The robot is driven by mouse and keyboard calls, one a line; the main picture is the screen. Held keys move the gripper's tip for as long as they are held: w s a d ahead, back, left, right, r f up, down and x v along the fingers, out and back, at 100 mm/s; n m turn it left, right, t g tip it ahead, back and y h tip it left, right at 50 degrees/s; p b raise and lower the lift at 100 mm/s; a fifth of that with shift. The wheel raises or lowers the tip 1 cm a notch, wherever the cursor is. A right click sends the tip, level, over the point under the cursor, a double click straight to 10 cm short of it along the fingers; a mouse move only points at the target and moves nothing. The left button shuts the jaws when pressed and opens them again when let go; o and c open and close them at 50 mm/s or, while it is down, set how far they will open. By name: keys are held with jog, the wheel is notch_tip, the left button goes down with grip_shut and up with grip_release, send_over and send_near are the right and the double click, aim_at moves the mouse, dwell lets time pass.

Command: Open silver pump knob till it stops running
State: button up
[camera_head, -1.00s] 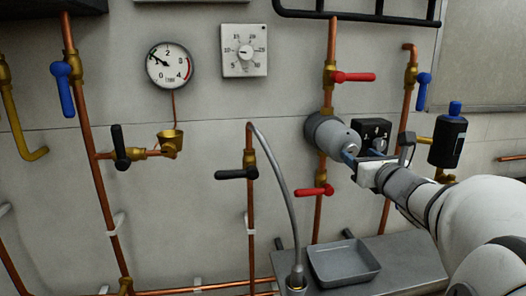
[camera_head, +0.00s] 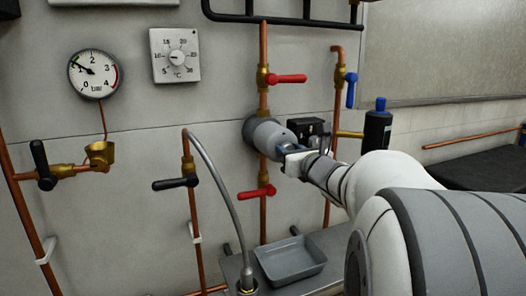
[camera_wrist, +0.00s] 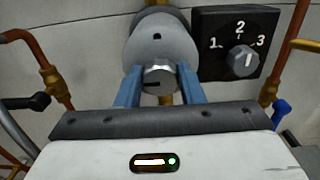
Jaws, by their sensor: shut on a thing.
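The grey round pump body (camera_head: 264,133) sits on a vertical copper pipe, between two red-handled valves. In the wrist view, the pump (camera_wrist: 150,42) has the silver faceted knob (camera_wrist: 160,76) at the lower part of its face, with a dark mark on it. My gripper (camera_head: 288,149) is at the front of the pump. Its two blue fingers are shut on the silver knob, one on each side. In the head view the knob is hidden by the fingers.
A black box (camera_wrist: 237,42) with a grey dial marked 1, 2, 3 is close right of my fingers. Red valve levers (camera_head: 287,78) are above and below the pump. A grey tray (camera_head: 290,261) stands below. A pressure gauge (camera_head: 94,74) hangs at left.

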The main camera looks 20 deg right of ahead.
jog(key=shift+c, duration=0.8)
jog(key=shift+a, duration=0.25)
jog(key=shift+c, duration=0.2)
jog(key=m+p, duration=0.2)
jog(key=m, duration=0.7)
jog(key=m+p, duration=0.3)
jog(key=m, duration=0.7)
jog(key=m+p, duration=0.2)
jog(key=m, duration=0.7)
jog(key=shift+d+f+m, duration=0.3)
jog(key=shift+d+f, duration=0.05)
